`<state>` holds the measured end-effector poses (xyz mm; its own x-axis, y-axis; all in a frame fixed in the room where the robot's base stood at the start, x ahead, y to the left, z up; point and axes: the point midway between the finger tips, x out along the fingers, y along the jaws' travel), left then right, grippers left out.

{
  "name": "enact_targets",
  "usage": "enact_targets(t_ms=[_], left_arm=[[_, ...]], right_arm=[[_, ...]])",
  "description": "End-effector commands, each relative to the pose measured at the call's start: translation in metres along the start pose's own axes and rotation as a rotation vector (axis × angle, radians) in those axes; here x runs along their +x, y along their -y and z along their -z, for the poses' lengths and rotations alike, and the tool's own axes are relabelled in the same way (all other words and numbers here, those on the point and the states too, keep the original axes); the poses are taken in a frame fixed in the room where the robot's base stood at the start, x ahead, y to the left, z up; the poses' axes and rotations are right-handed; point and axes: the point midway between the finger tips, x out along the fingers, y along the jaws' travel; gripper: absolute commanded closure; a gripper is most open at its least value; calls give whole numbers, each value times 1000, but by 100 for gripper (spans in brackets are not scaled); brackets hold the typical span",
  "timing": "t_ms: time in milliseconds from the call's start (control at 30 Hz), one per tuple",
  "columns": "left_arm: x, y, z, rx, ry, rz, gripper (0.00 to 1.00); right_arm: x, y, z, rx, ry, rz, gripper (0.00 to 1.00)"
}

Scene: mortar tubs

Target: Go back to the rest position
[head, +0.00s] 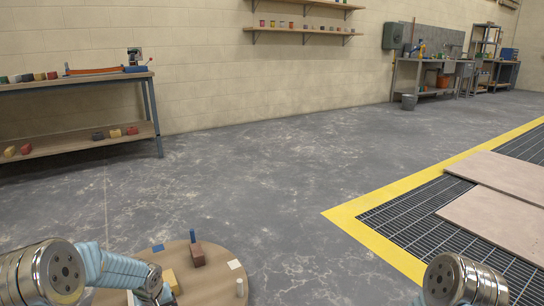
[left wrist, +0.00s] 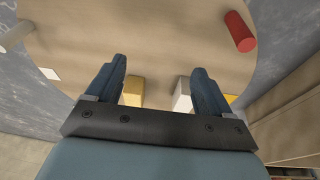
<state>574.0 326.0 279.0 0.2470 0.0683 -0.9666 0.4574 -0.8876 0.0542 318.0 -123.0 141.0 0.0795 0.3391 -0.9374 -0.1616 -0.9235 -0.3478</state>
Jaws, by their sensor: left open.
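My left gripper (left wrist: 158,66) is open, its two dark blue fingers spread apart over a round wooden table (left wrist: 165,40). Nothing is between the fingertips. A yellow block (left wrist: 133,92) and a pale block (left wrist: 182,95) show beyond the fingers, partly hidden by the gripper. In the head view my left arm comes in at the lower left, with the gripper at the table's near left. My right arm shows only as a metal joint at the lower right; its gripper is out of frame.
A workbench (head: 75,82) stands at the left wall. Open grey floor lies beyond, with a yellow-edged grate (head: 400,220) at right.

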Motion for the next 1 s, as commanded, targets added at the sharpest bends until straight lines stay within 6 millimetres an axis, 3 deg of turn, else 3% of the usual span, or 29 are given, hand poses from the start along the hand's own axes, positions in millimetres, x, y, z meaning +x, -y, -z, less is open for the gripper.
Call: enact_targets(t_ms=[167,367,467,633,833,867,900,1000], left_arm=[[20,-17,-38,46,54,-61,19],[46,-41,-104,109,132,-162,19],[58,-53,-148,139,175,-218,19],[68,-66,-240,189,246,-307,19],[56,-55,-348,250,305,-337,19],[44,-54,-352,259,304,-336,19],[26,-57,-341,258,293,-338,19],[-1,-59,-334,260,295,-338,19]], right_arm=[[0,0,0,0,0,0,57],[0,0,0,0,0,0,57],[0,0,0,0,0,0,57],[0,0,0,0,0,0,57],[0,0,0,0,0,0,57],[-9,3,0,1,1,0,57],[-28,11,0,-1,2,0,57],[-54,22,0,-4,3,1,57]])
